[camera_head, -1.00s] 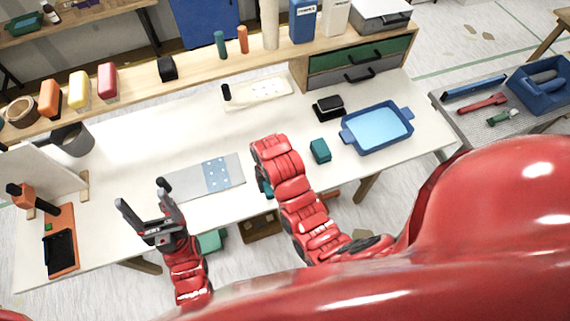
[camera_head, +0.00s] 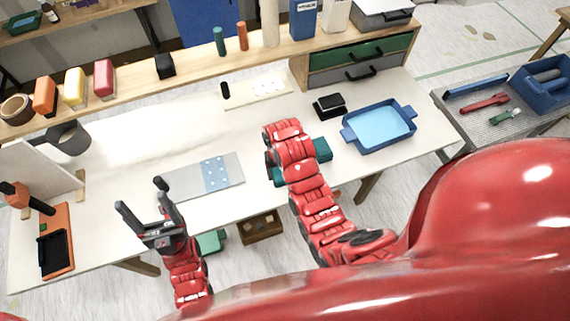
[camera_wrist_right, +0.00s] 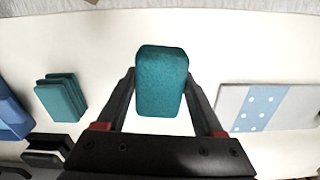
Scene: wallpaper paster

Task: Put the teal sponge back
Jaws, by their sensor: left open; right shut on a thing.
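The teal sponge (camera_wrist_right: 160,82) is upright between the two fingers of my right gripper (camera_wrist_right: 159,92) in the right wrist view. The gripper is shut on it, with a finger at each side. In the head view a teal edge of it (camera_head: 277,176) shows beside my right arm, which hides most of the gripper. White tabletop shows around the sponge; I cannot tell its height above it. A teal ridged block (camera_wrist_right: 60,97) stands apart to its left in the wrist view; in the head view the block (camera_head: 322,150) is partly behind my arm. My left gripper (camera_head: 141,196) is open and empty near the front edge.
A blue tray (camera_head: 408,137) and a black block (camera_head: 329,108) lie to the right. A grey and blue dotted strip (camera_head: 180,183) lies left of my right arm. A wooden shelf (camera_head: 205,68) runs along the back. The table's middle left is clear.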

